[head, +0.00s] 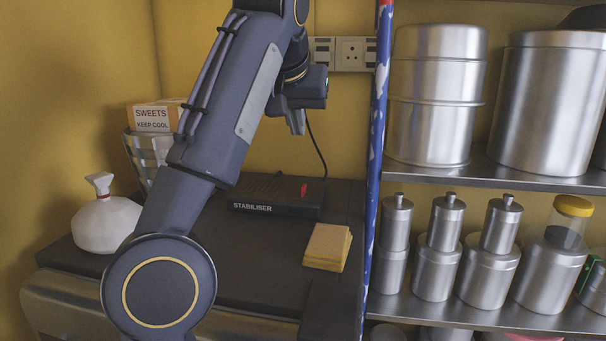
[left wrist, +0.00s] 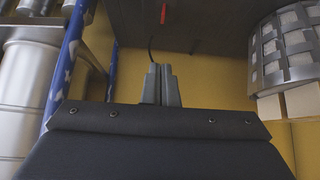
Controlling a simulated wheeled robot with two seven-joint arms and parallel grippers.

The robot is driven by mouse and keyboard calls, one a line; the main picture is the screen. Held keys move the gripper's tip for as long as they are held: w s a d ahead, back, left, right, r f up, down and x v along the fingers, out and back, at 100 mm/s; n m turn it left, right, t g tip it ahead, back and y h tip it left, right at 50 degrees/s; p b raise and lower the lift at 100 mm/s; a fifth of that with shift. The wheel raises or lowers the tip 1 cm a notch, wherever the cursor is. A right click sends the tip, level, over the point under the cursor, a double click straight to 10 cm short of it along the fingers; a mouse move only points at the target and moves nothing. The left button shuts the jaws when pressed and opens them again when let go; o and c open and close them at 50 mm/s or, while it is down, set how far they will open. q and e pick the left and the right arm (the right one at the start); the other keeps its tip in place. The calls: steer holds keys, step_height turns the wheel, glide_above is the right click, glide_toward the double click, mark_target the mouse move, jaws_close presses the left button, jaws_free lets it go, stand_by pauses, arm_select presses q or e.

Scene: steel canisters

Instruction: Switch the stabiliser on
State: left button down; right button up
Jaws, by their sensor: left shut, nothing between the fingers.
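The stabiliser (head: 262,201) is a low dark box with a white "STABILISER" label, on the black worktop against the yellow wall. Its red switch (head: 304,189) stands up near the right end of the box. The switch also shows at the top of the left wrist view (left wrist: 164,14). A black cable runs from the box up towards the wall socket (head: 350,52). My left gripper (head: 297,130) is shut and empty, above the stabiliser and apart from it. In the left wrist view its fingers (left wrist: 161,86) are together. My right gripper is not in view.
A blue and white post (head: 374,150) stands right of the worktop, beside shelves of steel canisters (head: 435,130). A yellow stack (head: 328,246) lies in front of the stabiliser. A white tied bag (head: 105,222) and a basket with a "SWEETS" box (head: 152,117) stand at left.

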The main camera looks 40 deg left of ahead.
arm_select(q)
glide_above(305, 185)
steer(key=s, duration=0.2)
steer(key=f, duration=0.7)
steer(key=shift+w+d+f, duration=0.1)
steer(key=shift+d+f, duration=0.3)
step_height(305, 185, down, 2)
steer(key=shift+f, duration=0.1)
steer(key=shift+s+d+f, duration=0.15)
steer(key=shift+s+f, duration=0.1)
steer(key=shift+f, duration=0.25)
steer(key=shift+w+f, duration=0.1)
steer(key=shift+f, duration=0.2)
